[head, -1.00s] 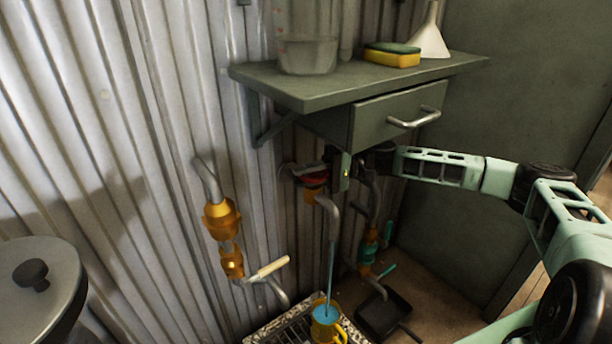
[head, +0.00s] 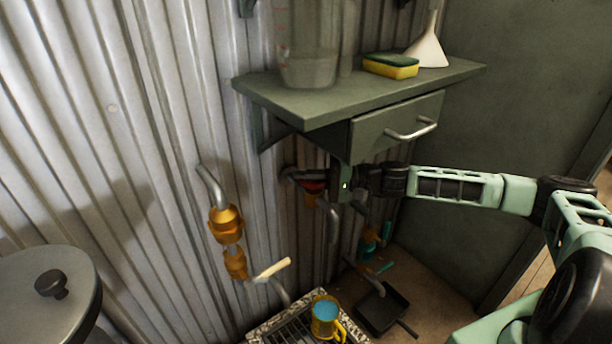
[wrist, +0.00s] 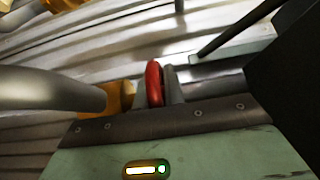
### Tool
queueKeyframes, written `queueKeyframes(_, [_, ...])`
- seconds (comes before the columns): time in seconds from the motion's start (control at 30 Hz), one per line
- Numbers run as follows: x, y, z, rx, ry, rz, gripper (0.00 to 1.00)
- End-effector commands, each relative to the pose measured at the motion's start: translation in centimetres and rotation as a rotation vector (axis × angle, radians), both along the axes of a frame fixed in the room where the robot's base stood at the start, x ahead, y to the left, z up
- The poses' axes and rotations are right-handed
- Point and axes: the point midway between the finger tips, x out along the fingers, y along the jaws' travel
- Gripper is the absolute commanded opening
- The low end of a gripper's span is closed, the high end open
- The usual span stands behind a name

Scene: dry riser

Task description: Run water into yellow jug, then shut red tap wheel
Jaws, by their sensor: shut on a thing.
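The yellow jug (head: 324,318) stands upright on the grate below the spout, with blue water near its rim. The red tap wheel (head: 313,187) is on the brass tap under the shelf, partly hidden by my gripper (head: 322,184). In the wrist view the red wheel (wrist: 154,83) is edge-on between the fingers of my gripper (wrist: 156,88), which is shut on it. The tap's grey spout (head: 333,215) curves down above the jug, and no stream shows below it.
A shelf with a drawer (head: 398,127) hangs just above my gripper. A dark pan (head: 382,310) lies beside the speckled-edged grate (head: 262,326).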

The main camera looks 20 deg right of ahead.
Motion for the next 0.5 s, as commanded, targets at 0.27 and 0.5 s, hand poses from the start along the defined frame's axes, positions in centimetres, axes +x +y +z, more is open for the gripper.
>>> queueKeyframes(0.27, [0.01, 0.0, -0.04, 0.0, 0.0, 0.0, 0.16])
queueKeyframes(0.5, [0.01, -0.01, -0.03, 0.0, 0.0, 0.001, 0.33])
